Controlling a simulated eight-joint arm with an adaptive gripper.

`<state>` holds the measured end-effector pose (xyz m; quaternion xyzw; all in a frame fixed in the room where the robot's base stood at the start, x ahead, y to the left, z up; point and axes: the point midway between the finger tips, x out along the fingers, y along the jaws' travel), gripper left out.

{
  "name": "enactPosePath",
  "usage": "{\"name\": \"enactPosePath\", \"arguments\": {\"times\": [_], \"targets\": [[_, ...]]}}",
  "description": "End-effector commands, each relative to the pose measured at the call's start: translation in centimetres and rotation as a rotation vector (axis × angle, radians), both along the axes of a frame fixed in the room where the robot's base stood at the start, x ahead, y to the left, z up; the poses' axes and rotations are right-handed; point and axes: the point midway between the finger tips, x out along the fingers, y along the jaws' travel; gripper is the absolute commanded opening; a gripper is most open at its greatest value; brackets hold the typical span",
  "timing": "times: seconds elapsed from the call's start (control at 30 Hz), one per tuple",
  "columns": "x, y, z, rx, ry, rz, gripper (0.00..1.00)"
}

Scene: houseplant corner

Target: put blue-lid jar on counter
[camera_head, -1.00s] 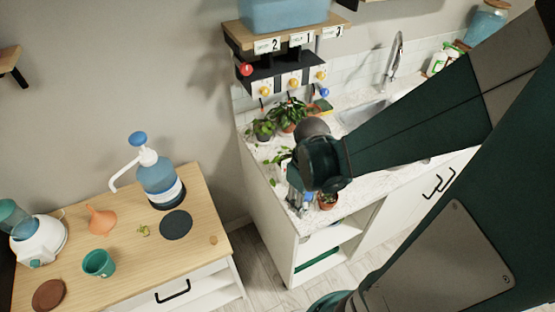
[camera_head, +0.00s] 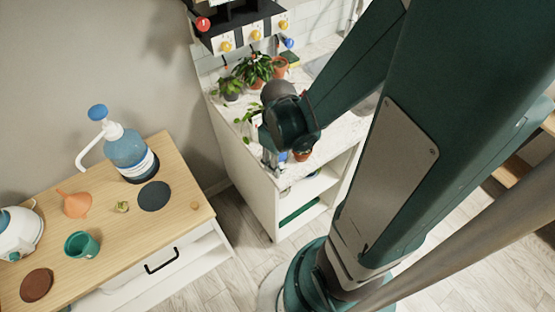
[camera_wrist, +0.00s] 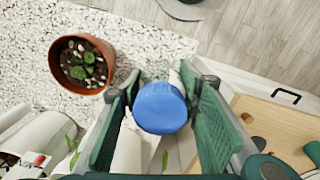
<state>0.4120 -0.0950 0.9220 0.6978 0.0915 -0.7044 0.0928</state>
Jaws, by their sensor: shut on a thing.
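The blue-lid jar shows its round blue lid (camera_wrist: 160,107) between my two fingers in the wrist view. Its body is mostly hidden below the lid. My gripper (camera_wrist: 161,118) is shut on the jar. The speckled white counter (camera_wrist: 130,45) lies below and to the upper left. I cannot tell whether the jar touches the counter.
A small terracotta pot with a plant (camera_wrist: 80,65) stands close left of the jar in the wrist view. Several potted plants (camera_head: 255,68) stand farther back. A wooden table (camera_head: 180,190) with a pump bottle (camera_head: 127,152) is across a gap at left.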

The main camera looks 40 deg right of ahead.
Motion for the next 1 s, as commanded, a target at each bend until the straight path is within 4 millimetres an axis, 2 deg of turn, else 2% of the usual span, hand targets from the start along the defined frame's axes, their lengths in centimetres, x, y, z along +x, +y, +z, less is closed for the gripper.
{"name": "enactPosePath", "arguments": {"times": [0.2,0.23,0.33,0.77,1.0], "targets": [[0.0,0.0,-0.4,0.0,0.0,0.0,0.19],[0.0,0.0,-0.4,0.0,0.0,0.0,0.36],[0.0,0.0,-0.3,0.0,0.0,0.0,0.48],[0.0,0.0,-0.2,0.0,0.0,0.0,0.48],[0.0,0.0,0.7,0.0,0.0,0.0,0.48]]}}
